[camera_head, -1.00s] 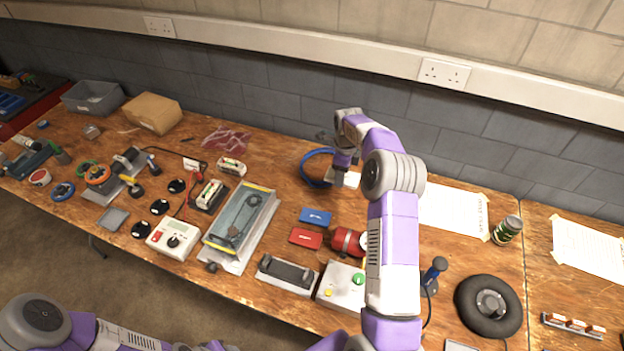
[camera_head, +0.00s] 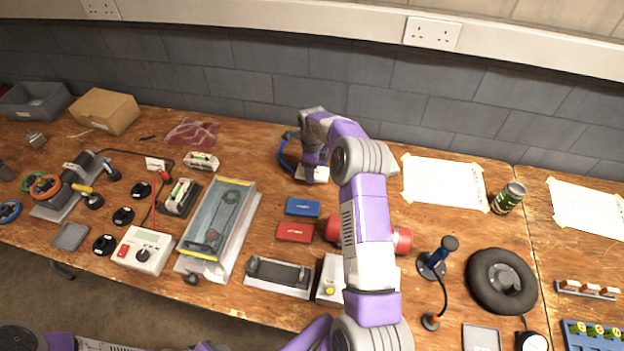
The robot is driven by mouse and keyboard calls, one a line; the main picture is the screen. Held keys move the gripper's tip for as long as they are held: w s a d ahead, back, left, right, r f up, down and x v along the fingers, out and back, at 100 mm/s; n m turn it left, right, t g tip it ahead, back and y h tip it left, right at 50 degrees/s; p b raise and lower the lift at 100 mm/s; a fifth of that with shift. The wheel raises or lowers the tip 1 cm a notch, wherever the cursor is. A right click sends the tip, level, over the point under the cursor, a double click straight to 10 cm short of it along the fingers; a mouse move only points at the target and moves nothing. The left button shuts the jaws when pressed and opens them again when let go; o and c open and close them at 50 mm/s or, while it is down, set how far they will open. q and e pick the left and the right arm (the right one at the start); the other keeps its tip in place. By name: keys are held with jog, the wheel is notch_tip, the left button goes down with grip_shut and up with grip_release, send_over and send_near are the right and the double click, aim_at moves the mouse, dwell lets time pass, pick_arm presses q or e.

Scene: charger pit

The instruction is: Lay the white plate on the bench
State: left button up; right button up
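My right arm reaches across the bench from the bottom. Its gripper (camera_head: 313,172) points down near the back of the bench, beside a blue loop (camera_head: 287,152). A small white shape shows at its tip, and I cannot tell whether it is the white plate or part of the gripper. The fingers are too small and hidden to read. A pale flat piece (camera_head: 391,164) shows partly behind the forearm, and I cannot tell whether it is the plate. The wooden bench (camera_head: 262,165) runs along the wall. My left arm shows only at the bottom left edge, its gripper out of view.
A blue box (camera_head: 303,207) and a red box (camera_head: 295,232) lie in front of the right gripper. A red cylinder (camera_head: 402,240) sits partly under my forearm. A clear-lidded tray (camera_head: 219,222) is at left, taped paper (camera_head: 442,183) at right. Bare wood lies left of the blue loop.

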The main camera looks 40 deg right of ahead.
jog(key=shift+f+b, duration=0.4)
jog(key=shift+f, duration=1.95)
jog(key=shift+f, duration=0.1)
jog(key=o, duration=1.1)
jog(key=shift+f, duration=0.1)
jog(key=shift+r, duration=0.2)
notch_tip(320, 180, up, 12)
jog(key=shift+p, duration=1.05)
